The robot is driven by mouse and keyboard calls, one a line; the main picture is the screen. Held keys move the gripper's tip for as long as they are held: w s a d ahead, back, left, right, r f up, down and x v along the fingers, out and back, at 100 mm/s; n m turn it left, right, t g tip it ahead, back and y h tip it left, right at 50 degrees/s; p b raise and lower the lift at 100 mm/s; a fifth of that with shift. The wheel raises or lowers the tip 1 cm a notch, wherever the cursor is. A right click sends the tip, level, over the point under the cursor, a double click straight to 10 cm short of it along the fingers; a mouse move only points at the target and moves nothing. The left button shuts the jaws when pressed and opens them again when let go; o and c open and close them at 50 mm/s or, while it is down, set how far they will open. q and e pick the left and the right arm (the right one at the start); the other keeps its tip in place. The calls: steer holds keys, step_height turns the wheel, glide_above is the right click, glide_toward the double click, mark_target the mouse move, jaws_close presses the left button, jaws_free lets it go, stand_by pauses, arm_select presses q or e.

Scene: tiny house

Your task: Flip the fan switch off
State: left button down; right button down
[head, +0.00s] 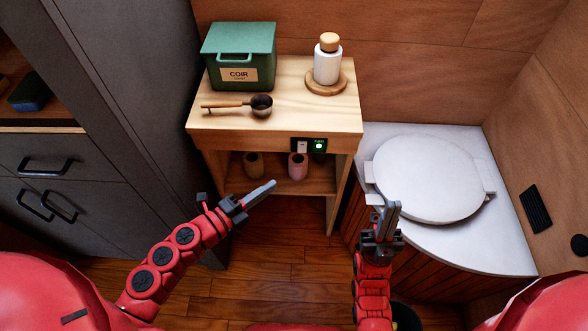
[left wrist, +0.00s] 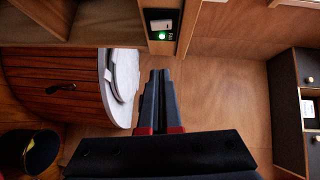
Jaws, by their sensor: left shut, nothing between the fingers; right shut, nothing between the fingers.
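The fan switch (head: 301,146) is a small white rocker on a dark plate on the front edge of the wooden stand, with a lit green light (head: 319,146) beside it. In the left wrist view the switch (left wrist: 160,24) and its green glow are at the top centre, beyond my fingertips. My left gripper (head: 271,184) is shut and empty, below and left of the switch in the head view, apart from it. It also shows in the left wrist view (left wrist: 160,74). My right gripper (head: 391,206) is shut and empty, in front of the white counter.
The wooden stand (head: 205,122) bears a green coir box (head: 240,50), a scoop (head: 260,104) and a white bottle (head: 327,62). Jars sit on its lower shelf. A grey cabinet (head: 90,150) stands left. A white counter with a round lid (head: 428,178) stands right.

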arm_select(q)
steer(key=shift+w+a+f, duration=0.1)
steer(key=shift+f, duration=0.1)
glide_toward(302, 147)
steer(key=w+d+f, duration=0.2)
steer(key=w+d, duration=0.1)
steer(key=d, duration=0.3)
steer(key=shift+w+a, duration=0.1)
steer(key=shift+w, duration=0.25)
stand_by(0.3)
